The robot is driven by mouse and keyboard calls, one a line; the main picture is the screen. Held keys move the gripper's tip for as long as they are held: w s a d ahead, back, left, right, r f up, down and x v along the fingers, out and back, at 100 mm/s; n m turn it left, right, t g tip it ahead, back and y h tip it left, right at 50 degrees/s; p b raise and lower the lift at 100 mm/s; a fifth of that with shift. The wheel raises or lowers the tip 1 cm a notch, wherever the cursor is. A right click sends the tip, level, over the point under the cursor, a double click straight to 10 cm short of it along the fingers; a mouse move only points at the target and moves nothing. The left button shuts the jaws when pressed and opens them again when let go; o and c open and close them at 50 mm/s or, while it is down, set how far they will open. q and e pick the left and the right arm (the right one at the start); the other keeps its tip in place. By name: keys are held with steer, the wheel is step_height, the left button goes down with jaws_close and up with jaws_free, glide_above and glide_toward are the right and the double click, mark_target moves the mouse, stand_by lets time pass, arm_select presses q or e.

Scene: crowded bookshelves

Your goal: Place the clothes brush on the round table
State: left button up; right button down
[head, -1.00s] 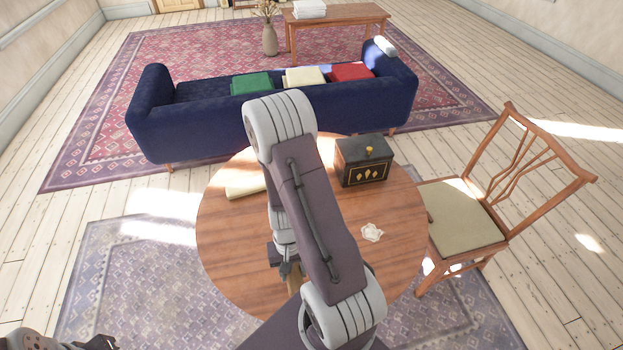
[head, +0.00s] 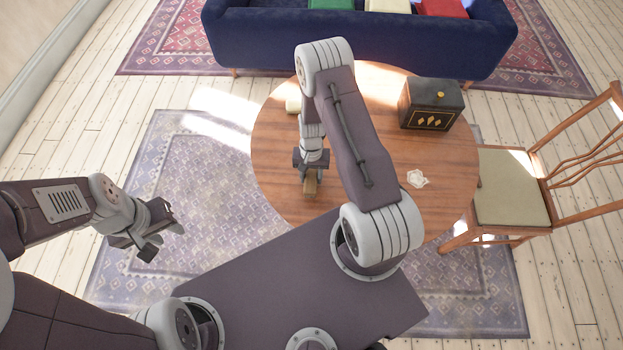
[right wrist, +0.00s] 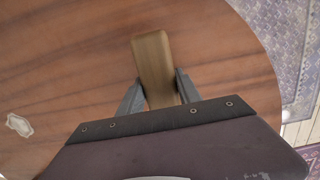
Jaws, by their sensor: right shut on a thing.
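The clothes brush (head: 310,186) is a small brown wooden piece held in my right gripper (head: 309,176) over the left part of the round table (head: 275,150). In the right wrist view, the brush (right wrist: 153,65) stands between the two fingers (right wrist: 157,92), which are closed on its sides. The wood-grained table top (right wrist: 70,60) lies beneath it; I cannot tell whether the brush touches the top. My left gripper (head: 158,235) hangs at the left, away from the table, over the patterned rug. Its fingers appear apart and hold nothing visible.
A black box (head: 431,103) with gold diamonds stands at the table's back right. A small white crumpled item (head: 417,179) lies at its right. A wooden chair (head: 512,190) stands right, a blue sofa (head: 370,40) behind.

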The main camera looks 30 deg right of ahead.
step_height(320, 180, down, 2)
steer(key=shift+f, duration=0.25)
steer(key=shift+f, duration=0.15)
steer(key=c, duration=0.8)
jaws_free()
steer(key=shift+c, duration=0.2)
steer(key=shift+r, duration=0.2)
